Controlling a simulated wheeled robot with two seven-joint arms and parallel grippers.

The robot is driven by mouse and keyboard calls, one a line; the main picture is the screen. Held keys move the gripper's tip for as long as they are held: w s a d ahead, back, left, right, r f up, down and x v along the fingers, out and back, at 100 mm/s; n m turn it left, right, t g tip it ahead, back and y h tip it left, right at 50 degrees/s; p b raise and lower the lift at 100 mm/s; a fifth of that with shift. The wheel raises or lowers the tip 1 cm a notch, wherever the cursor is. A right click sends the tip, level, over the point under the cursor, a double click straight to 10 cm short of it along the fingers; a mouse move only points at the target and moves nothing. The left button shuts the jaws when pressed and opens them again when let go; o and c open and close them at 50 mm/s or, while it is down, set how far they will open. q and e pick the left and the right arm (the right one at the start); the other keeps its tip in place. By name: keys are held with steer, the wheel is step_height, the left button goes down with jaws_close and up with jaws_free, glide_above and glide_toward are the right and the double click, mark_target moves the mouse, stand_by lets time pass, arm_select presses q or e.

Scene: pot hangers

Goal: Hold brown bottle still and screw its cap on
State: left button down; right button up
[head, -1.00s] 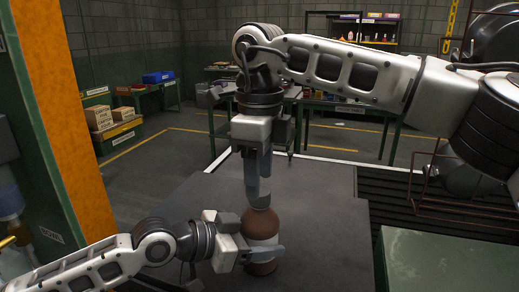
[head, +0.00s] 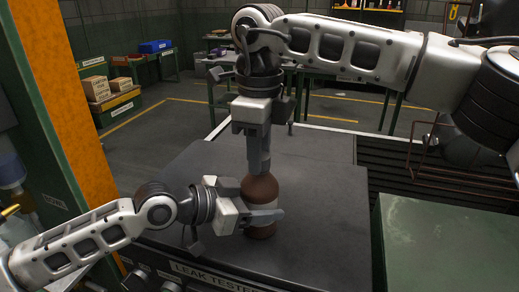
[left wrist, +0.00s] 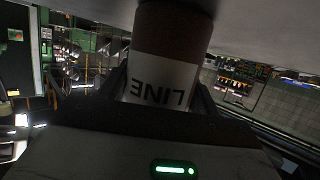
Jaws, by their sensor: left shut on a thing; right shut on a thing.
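The brown bottle (head: 261,188) stands upright on the dark bench top (head: 325,205), with a pale label band around its middle. My left gripper (head: 262,216) is shut around the bottle at the label height, coming from the left. In the left wrist view the bottle (left wrist: 172,38) sits between the fingers, and its white label (left wrist: 160,88) reads "LINE" upside down. My right gripper (head: 259,168) points straight down over the bottle's top, in line with it, and is shut. The cap and the bottle's neck are hidden by the right fingers, so I cannot tell how the cap sits.
The bench front carries a "LEAK TESTER" sign (head: 215,275). An orange post (head: 75,120) stands at the left. A green-topped surface (head: 445,240) is at the right, with a wire rack (head: 455,165) behind it. The bench top around the bottle is clear.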

steer(key=o, duration=1.2)
steer(key=shift+c, duration=0.2)
step_height(320, 180, up, 12)
arm_select(q)
steer(key=shift+c, duration=1.3)
jaws_free()
